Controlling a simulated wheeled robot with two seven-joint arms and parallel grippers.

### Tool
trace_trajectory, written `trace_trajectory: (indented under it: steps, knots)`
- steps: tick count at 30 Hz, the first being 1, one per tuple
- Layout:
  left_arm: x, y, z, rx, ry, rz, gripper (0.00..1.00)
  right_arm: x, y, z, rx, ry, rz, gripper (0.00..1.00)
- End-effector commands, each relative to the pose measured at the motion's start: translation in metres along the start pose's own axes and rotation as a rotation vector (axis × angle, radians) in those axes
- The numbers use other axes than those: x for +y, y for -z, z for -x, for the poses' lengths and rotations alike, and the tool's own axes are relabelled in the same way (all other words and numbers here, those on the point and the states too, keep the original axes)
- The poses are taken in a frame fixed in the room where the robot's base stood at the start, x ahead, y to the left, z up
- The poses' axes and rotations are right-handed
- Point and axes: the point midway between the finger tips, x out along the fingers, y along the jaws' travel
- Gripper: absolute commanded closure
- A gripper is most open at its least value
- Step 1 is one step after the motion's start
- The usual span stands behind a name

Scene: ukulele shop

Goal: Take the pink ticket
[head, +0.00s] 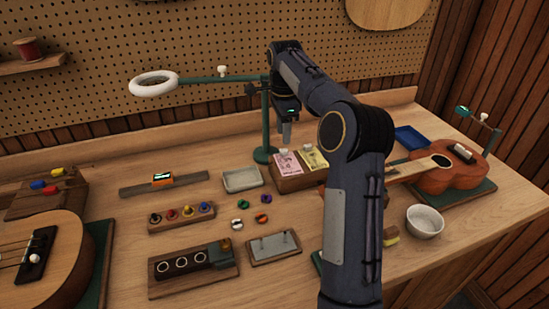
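The pink ticket (287,164) lies on the left part of a small wooden block or holder toward the back of the bench. A yellow ticket (314,159) sits right beside it. My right gripper (286,142) hangs pointing down, just above and behind the pink ticket in the picture, and appears apart from it. Its fingers are small and dark here, and I cannot tell whether they are open or shut. My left gripper is not in view.
A green lamp stand (265,120) with a white ring (153,84) rises just left of the gripper. A grey tray (242,179), colored pegs (187,212) and a white bowl (424,221) stand nearby. Ukuleles lie at left (48,262) and right (452,176).

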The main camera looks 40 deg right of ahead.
Motion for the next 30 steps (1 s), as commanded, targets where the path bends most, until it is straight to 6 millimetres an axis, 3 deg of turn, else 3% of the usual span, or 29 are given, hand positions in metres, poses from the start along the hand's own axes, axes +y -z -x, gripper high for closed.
trace_trajectory:
  steps: [12,21,30]
  knots:
    - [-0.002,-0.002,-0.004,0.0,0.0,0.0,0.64,-0.003,0.003,-0.056,-0.001,0.0,0.003,0.6]
    - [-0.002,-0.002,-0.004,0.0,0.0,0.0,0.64,-0.003,0.002,-0.06,-0.002,0.002,0.004,0.6]
    - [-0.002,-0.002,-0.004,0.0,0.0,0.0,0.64,-0.003,0.002,-0.06,-0.002,0.002,0.004,0.98]
